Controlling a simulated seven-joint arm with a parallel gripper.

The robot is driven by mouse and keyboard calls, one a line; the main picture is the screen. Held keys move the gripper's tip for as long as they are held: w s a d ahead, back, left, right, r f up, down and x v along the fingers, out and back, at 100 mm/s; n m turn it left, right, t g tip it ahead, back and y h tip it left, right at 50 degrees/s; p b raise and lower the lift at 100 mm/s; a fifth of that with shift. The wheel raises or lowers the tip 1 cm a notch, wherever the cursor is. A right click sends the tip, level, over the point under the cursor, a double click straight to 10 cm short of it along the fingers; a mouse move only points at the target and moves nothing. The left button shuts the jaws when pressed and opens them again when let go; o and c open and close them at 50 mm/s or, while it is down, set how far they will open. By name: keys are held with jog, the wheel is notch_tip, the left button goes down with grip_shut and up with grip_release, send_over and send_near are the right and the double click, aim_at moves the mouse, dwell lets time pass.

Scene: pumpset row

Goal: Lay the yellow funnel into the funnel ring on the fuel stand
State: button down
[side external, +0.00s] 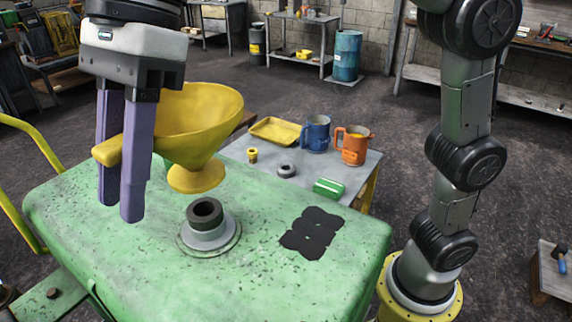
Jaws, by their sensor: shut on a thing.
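The yellow funnel (200,120) is upright, with its wide bowl up and its flared lower end pointing down. My gripper (121,203) has its purple fingers shut on the yellow tab at the funnel's left side. The funnel is held above the green-topped unit (70,205). Below and slightly right of the funnel's lower end is a grey collar with a dark round opening (207,213), set on that green top. The funnel and collar look apart. I cannot tell for certain whether this collar is the funnel ring.
A flat black patch (312,233) lies right of the collar.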

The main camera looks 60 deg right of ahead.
dwell(0.3)
jog(key=w+d+f+m, duration=0.1)
jog(key=w+d+m, duration=0.1)
jog(key=w+d, duration=0.4)
jog(key=w+d+f+m+t, duration=0.1)
jog(key=w+d+f+m, duration=0.1)
jog(key=w+d, duration=0.5)
jog(key=w+d+f+m+t, duration=0.1)
jog(key=w+d+f+m, duration=0.1)
jog(key=w+d, duration=0.5)
jog(key=shift+w+d+f+m+h, duration=0.1)
jog(key=shift+w+m+h, duration=0.3)
jog(key=shift+w, duration=1.1)
jog(key=w+d+f+m+t+h, duration=0.1)
jog(key=w+d+f+m, duration=0.4)
jog(key=d+f, duration=0.6)
jog(key=w+d+f+m+t+h, duration=0.15)
jog(key=w+d+f, duration=0.55)
jog(key=d, duration=0.8)
jog(key=s+d+f+m, duration=0.1)
jog(key=d+f+m, duration=0.1)
jog(key=d+f, duration=0.4)
jog(key=s+d+f+m+h, duration=0.1)
jog(key=d+f+m, duration=0.1)
jog(key=d+f, duration=0.4)
jog(key=d, duration=0.5)
jog(key=shift+s+d+f+m, duration=0.15)
jog(key=shift+s+f+m, duration=0.1)
jog(key=shift+m, duration=0.1)
jog(key=shift+f, duration=2.75)
